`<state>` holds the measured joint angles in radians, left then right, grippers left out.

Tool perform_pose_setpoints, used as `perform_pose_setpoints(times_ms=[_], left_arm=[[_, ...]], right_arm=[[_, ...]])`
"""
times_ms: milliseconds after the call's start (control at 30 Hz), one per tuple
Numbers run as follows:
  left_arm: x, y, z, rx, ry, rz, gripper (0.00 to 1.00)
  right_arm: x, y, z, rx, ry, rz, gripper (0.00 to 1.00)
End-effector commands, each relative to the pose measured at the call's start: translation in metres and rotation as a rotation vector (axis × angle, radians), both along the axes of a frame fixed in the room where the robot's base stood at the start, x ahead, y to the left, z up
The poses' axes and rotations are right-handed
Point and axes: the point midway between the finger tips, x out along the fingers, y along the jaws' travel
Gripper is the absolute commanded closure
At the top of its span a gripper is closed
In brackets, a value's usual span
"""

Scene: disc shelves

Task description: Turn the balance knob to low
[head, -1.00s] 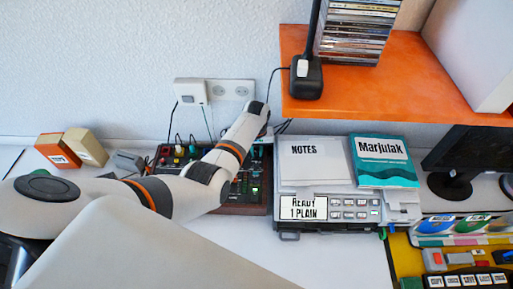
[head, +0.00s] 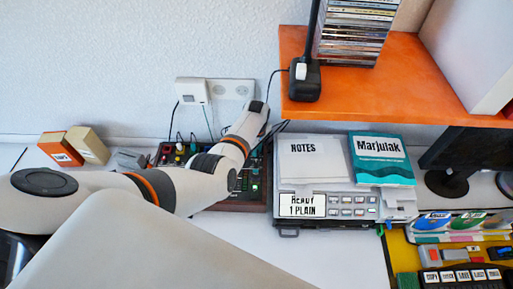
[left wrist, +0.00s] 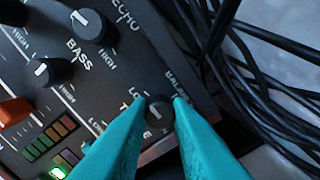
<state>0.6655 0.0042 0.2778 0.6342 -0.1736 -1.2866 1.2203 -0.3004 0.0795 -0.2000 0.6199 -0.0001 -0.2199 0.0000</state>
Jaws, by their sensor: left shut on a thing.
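In the head view the mixer (head: 247,203) stands on the white desk, partly covered by my left arm, and the fingertips are hidden. My right gripper is not in view.
A grey printer (head: 345,206) stands right of the mixer, and an orange shelf (head: 400,85) overhangs at right.

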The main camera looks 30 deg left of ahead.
Motion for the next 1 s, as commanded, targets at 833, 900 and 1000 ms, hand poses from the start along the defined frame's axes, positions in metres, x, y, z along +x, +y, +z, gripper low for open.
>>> perform_pose_setpoints(times_ms=[833,900,1000], left_arm=[[0.0023,0.0013,0.0022,0.003,-0.007,0.129,0.8],[0.0021,0.0013,0.002,0.003,-0.006,0.129,0.72],[0.0019,0.0011,0.0018,0.002,-0.005,0.129,0.72]], right_arm=[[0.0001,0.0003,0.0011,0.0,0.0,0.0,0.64],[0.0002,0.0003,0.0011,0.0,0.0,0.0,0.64],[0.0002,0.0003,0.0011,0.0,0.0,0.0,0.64]])
